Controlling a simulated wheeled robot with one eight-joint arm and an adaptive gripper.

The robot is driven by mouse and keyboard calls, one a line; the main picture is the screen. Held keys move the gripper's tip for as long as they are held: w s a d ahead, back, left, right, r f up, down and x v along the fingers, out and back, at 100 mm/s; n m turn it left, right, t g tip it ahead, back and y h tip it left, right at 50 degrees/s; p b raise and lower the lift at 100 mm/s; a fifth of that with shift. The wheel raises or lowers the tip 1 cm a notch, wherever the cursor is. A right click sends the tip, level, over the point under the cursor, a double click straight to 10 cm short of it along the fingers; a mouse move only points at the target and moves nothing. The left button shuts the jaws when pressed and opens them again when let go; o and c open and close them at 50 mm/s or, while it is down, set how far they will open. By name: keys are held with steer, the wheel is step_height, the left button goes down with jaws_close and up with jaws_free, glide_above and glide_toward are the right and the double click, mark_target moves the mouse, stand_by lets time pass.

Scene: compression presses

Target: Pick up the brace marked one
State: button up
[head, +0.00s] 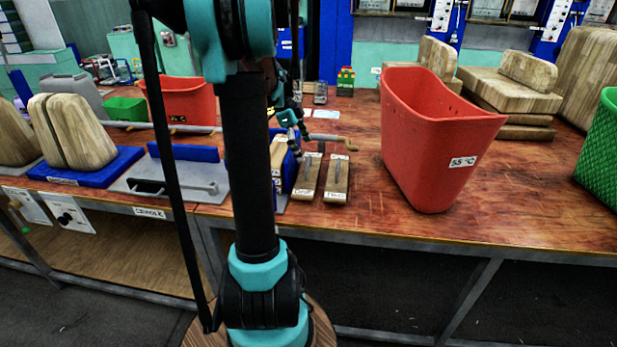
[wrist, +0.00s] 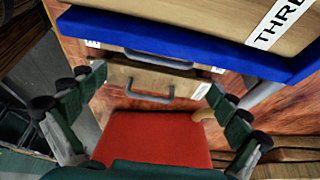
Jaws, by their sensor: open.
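Two flat wooden braces with grey handles lie side by side on the wooden table in the head view, a left brace (head: 307,172) and a right brace (head: 337,178). Each has a small white label at its near end, too small to read surely. My gripper (wrist: 155,88) is open and empty, its dark green fingers spread on both sides of a handled brace (wrist: 130,79) in the wrist view. A second handle (wrist: 158,61) shows beyond, partly under a blue plate. In the head view my gripper (head: 289,121) is small, above the far side of the braces.
A red bin (head: 430,140) marked 55 °C stands right of the braces; a red surface (wrist: 155,137) fills the lower wrist view. A blue plate (wrist: 180,40) carries wood labelled THREE. A crank handle (head: 335,139) reaches out behind the braces. Bare table lies in front.

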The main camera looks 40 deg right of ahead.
mark_target(309, 161)
steer(key=shift+a+x, duration=0.15)
steer(key=shift+x, duration=1.25)
steer(key=shift+a+x, duration=0.1)
steer(key=shift+x, duration=1.25)
steer(key=shift+w+f, duration=0.1)
steer(key=shift+w, duration=0.1)
steer(key=c, duration=1.6)
